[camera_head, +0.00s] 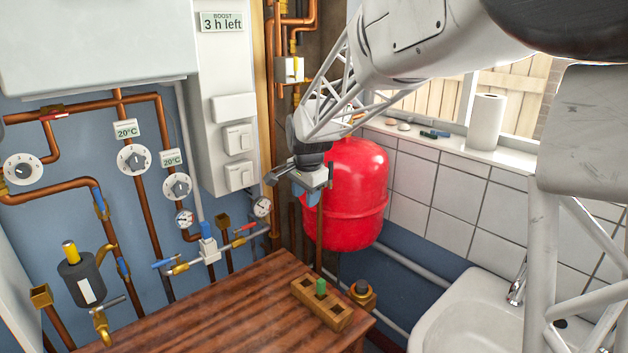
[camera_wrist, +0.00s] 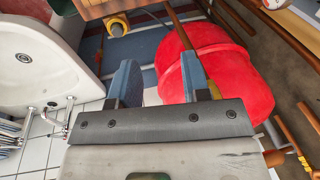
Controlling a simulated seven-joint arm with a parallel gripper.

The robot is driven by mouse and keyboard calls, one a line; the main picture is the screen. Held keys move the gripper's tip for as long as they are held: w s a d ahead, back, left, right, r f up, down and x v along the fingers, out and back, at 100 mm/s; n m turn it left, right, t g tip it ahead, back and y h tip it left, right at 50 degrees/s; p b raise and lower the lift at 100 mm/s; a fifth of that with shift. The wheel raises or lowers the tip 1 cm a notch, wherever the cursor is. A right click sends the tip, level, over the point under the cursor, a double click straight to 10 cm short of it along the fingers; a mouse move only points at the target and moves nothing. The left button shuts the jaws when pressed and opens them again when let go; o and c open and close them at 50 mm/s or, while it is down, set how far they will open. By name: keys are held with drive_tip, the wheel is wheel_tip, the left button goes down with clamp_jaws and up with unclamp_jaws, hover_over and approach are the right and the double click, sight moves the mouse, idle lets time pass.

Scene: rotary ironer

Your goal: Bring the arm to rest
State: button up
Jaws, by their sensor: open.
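My gripper (camera_head: 306,195) hangs at the end of my raised arm, in front of the red tank (camera_head: 352,190) in the head view. It is above the level of the wooden table (camera_head: 215,313) and apart from it. In the wrist view, my gripper (camera_wrist: 165,75) has its two blue fingers spread wide with nothing held between them. The red tank (camera_wrist: 222,70) shows behind and beside the right finger. Whether the gripper touches the tank cannot be told.
A wooden block (camera_head: 322,305) with a green peg stands on the table. A white sink (camera_head: 465,318) is at lower right, a paper roll (camera_head: 486,122) on the windowsill. Copper pipes (camera_head: 140,200) with dials and valves cover the left wall. Space above the table is clear.

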drive_tip(key=s+d+r+n, duration=0.2)
drive_tip(key=s+d+r, duration=0.2)
drive_tip(key=s+d, duration=0.6)
drive_tip(key=s+d+f+n, duration=0.1)
drive_tip(key=s+d, duration=0.4)
drive_tip(key=s, duration=0.5)
drive_tip(key=s+d+f+n, duration=0.1)
drive_tip(key=s+d+n, duration=0.2)
drive_tip(key=s, duration=0.8)
drive_tip(key=s+d+f+n+h, duration=0.1)
drive_tip(key=s+d+f+n, duration=0.1)
drive_tip(key=s+d, duration=0.5)
drive_tip(key=s, duration=0.4)
drive_tip(key=shift+d, duration=0.3)
